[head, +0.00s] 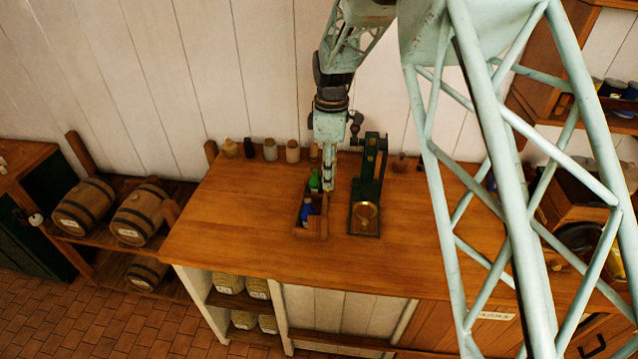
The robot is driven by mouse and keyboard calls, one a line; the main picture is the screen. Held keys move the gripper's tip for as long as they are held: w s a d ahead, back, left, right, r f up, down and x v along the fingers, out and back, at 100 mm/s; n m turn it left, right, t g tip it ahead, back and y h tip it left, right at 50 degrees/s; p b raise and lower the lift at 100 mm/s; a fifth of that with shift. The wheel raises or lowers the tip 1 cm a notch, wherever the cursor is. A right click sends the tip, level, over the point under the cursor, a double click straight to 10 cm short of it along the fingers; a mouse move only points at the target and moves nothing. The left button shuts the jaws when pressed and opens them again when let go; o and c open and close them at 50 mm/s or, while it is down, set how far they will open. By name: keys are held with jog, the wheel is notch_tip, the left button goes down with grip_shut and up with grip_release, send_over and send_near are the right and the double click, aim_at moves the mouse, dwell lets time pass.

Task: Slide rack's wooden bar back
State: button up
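My gripper (328,183) points down over the wooden counter (235,215), at the back right of a small wooden rack (311,231). The rack holds a green-topped bottle (315,181) and a blue bottle (307,209). My gripper is close beside the green bottle; I cannot tell whether it touches the bottle or the rack. The fingers are too small in this view to show whether they are open or shut. I cannot make out a separate wooden bar on this rack; the gripper covers part of its back right.
A dark green upright device with a brass dish (366,212) stands just right of the rack. Several jars (270,149) line the counter's back edge by the wall. A wall shelf with tins (612,88) is at upper right. Barrels (140,213) lie at left. The counter's left part is clear.

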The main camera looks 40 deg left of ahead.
jog(key=shift+r+p, duration=0.3)
jog(key=shift+r, duration=0.7)
